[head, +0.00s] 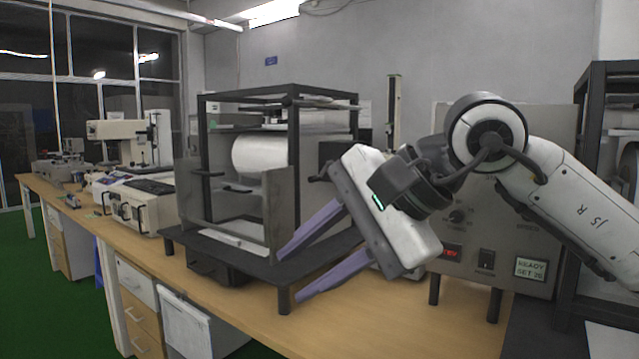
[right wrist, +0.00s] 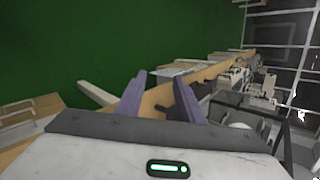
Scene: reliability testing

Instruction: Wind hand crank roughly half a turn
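A black-framed machine (head: 296,165) with a white drum (head: 260,157) stands on a dark low stand (head: 225,262) on the bench. A dark block with a short stub (head: 322,173) shows at its right side, partly behind my right gripper. I cannot tell whether this is the hand crank; no crank handle shows clearly. My right gripper (head: 291,276) is open and empty, its two purple fingers spread and pointing down-left in front of the stand's right end. Its fingers (right wrist: 159,84) also show apart in the right wrist view. My left gripper is not in view.
A grey control box (head: 545,220) with a knob, a switch and a lit display stands behind my right arm. Another dark frame (head: 580,150) is at the far right. Lab instruments (head: 140,205) line the bench (head: 385,315) to the left. The bench front, right of the stand, is clear.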

